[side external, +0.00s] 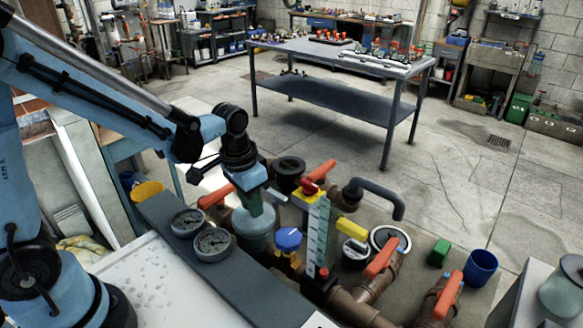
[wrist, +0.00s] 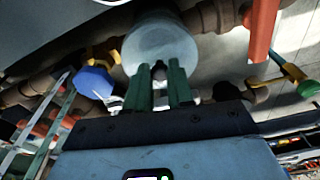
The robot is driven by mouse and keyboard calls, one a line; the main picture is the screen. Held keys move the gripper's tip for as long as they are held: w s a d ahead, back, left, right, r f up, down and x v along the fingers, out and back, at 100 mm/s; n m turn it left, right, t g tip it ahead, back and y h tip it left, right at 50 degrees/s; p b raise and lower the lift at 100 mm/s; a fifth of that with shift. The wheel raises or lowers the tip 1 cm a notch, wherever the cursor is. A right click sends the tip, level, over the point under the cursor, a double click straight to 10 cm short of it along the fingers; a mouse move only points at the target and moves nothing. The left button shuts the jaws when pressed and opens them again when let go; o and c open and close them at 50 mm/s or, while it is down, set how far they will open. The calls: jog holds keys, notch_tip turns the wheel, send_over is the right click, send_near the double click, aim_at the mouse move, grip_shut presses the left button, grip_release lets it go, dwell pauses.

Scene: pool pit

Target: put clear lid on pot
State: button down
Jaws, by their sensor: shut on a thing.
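My gripper (side external: 250,203) points down with green fingers at the left of the pipework. In the wrist view my gripper (wrist: 161,88) has its fingers on either side of a small dark knob. The pale, translucent round thing at the fingertips looks like the clear lid (wrist: 160,45). In the side view a pale green-blue rounded body (side external: 254,242) stands directly below my fingers. It may be the pot, the lid, or both together; I cannot tell where one ends, nor whether they touch.
Two gauges (side external: 212,243) stand close at left of the fingers. A blue-capped valve (side external: 288,240), a green upright scale (side external: 318,235) and orange handles (side external: 381,257) crowd the right. A blue bucket (side external: 480,268) stands farther right. Open floor lies behind.

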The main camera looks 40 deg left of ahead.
aim_at(246, 218)
jog(key=shift+f, duration=0.1)
jog(key=c, duration=1)
grip_release()
notch_tip(246, 218, up, 13)
jog(key=s, duration=0.2)
jog(key=shift+s+a+f+n+t, duration=0.3)
jog(key=shift+s+f+t, duration=0.25)
jog(key=shift+s+t, duration=0.35)
jog(key=shift+s+a+f+n+t, duration=0.2)
jog(key=shift+s+f+n+t, duration=0.15)
jog(key=shift+s+f+t, duration=0.55)
jog(key=shift+s+a+f+n+t, duration=0.3)
jog(key=shift+s+t, duration=0.35)
jog(key=shift+t, duration=0.45)
jog(key=shift+r, duration=0.1)
